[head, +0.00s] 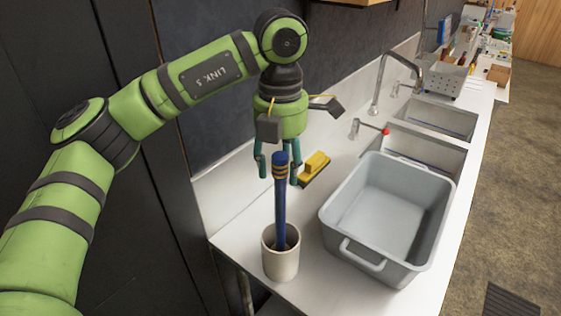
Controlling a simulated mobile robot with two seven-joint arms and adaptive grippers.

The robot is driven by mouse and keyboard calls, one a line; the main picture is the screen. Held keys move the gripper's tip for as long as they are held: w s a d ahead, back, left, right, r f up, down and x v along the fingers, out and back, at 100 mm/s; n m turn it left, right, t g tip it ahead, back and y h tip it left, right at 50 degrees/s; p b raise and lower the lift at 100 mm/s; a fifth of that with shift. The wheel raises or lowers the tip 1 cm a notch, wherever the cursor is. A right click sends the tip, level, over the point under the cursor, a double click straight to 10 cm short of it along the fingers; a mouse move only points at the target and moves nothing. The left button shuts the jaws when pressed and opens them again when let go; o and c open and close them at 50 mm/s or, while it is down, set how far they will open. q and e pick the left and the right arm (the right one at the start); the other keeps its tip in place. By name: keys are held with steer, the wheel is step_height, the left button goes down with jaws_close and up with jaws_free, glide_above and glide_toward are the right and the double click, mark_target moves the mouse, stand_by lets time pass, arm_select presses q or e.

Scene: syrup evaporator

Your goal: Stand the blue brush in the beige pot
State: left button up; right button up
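The blue brush (280,205) stands upright in the beige pot (281,263), with its lower end hidden inside the pot. The pot stands on the near left end of the white counter. My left gripper (278,172) points down at the top of the brush, its teal fingers spread to either side of the handle in the picture. The fingers look open, with gaps between them and the brush. My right gripper is not in view.
A grey tub (343,250) stands on the counter right of the pot. A yellow scrubbing brush (316,164) lies behind it near the wall. A faucet (379,80), a red-tipped tap (370,128) and sinks (440,118) are farther back.

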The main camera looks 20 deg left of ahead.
arm_select(q)
steer(key=shift+r, duration=0.1)
step_height(320, 180, up, 12)
steer(key=shift+f, duration=0.1)
stand_by(0.4)
stand_by(0.8)
